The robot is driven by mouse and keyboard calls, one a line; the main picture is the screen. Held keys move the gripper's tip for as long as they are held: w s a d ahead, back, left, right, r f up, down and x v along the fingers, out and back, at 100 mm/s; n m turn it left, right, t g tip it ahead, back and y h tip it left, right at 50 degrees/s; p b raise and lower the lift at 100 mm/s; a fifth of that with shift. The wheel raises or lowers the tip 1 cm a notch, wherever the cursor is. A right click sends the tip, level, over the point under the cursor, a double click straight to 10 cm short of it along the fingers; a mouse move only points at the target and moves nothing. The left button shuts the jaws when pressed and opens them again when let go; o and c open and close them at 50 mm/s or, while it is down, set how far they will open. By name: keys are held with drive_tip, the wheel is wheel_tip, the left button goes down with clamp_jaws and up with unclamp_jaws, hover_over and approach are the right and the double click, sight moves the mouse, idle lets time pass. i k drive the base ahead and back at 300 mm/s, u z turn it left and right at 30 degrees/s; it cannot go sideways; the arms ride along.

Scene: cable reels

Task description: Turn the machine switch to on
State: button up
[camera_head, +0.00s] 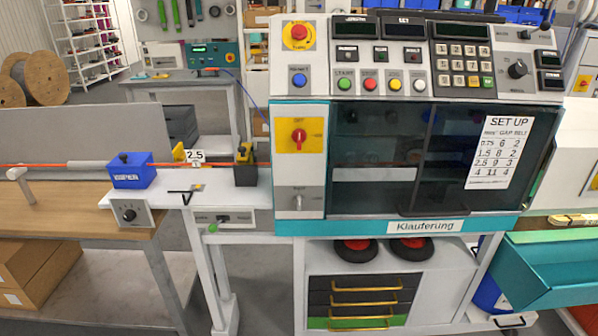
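The machine (262,225) stands in the middle of the view, with a control panel on top and dark windows below. A red rotary switch (298,136) on a yellow plate sits on the white column left of the windows. Its handle looks upright, toward small lettering at the plate's top that I cannot read for certain. Small marks also show at the plate's right side. A red round emergency-stop button (299,32) on yellow is above, on the control panel. A grey key-like switch (297,203) is below the red switch. My gripper is not in view.
A bench (75,205) with a blue box (131,170), an orange cable and a small dial box (129,212) stands at the left. A teal tray (560,270) juts out at the lower right. Drawers (362,297) are under the machine. The space before the red switch looks clear.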

sight(299, 136)
drive_tip(key=u, duration=0.45)
drive_tip(key=k, duration=1.35)
drive_tip(key=u, duration=1.1)
drive_tip(key=i, duration=1.2)
drive_tip(key=z, duration=0.2)
